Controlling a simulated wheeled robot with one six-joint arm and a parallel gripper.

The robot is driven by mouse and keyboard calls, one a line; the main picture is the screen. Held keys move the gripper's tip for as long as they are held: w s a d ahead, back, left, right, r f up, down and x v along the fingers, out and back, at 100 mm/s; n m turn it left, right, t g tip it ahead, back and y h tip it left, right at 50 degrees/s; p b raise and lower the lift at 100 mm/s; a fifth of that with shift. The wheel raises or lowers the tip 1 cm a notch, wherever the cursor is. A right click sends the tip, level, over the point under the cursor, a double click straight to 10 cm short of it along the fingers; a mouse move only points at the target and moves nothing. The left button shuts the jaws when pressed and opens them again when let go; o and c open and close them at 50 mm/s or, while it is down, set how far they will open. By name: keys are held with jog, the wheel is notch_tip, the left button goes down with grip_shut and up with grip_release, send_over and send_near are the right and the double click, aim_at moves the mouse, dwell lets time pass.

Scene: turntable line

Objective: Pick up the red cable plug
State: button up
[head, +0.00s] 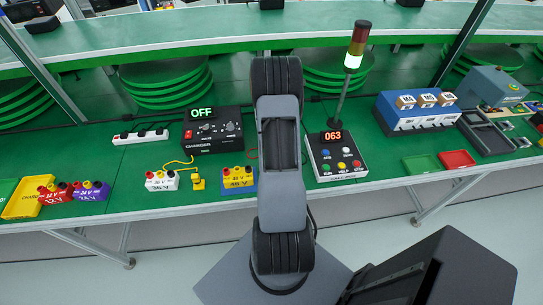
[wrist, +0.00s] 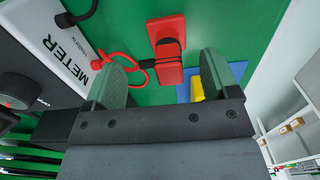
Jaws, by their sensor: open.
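In the wrist view the red cable plug (wrist: 168,73) lies on the green bench top with a dark band across it. A thin red cable (wrist: 122,57) loops off to its left toward a white box marked METER (wrist: 45,40). My gripper (wrist: 164,65) is open, with one green finger left of the plug and one right of it. The plug lies in line with the gap; I cannot tell its depth between the fingers. In the head view my arm hides the plug, the meter and my gripper.
A charger reading OFF (head: 215,130), a yellow plug (head: 198,181) and a white battery (head: 161,181) are farther left. A control box with a lamp tower (head: 335,155) is right.

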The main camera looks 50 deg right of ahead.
jog(key=shift+f, duration=0.9)
jog(key=shift+c, duration=0.3)
jog(key=shift+s+a+f, duration=0.1)
jog(key=c, duration=0.8)
